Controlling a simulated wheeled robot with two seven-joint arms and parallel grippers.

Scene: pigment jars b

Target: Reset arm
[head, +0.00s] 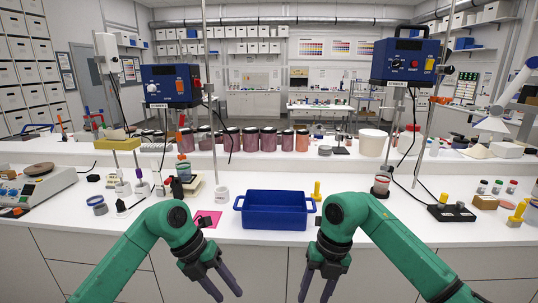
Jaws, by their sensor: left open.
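My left gripper (226,285) hangs in front of the bench's front edge, below the counter top, with its dark fingers pointing down and spread. It is open and empty. My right gripper (316,287) hangs in the same way to its right, with its fingers apart and nothing between them. Both green arms are bent at the elbow over the front edge of the bench. The grippers are apart from each other and touch nothing visible. The lowest tips lie close to the bottom edge of the head view.
A blue tray (275,222) stands empty on the white bench beyond the grippers. A pink square (213,217) lies left of it, partly behind my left arm. Two mixers on stands (172,85) (405,62) rise at left and right. Several jars (268,139) line the raised shelf.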

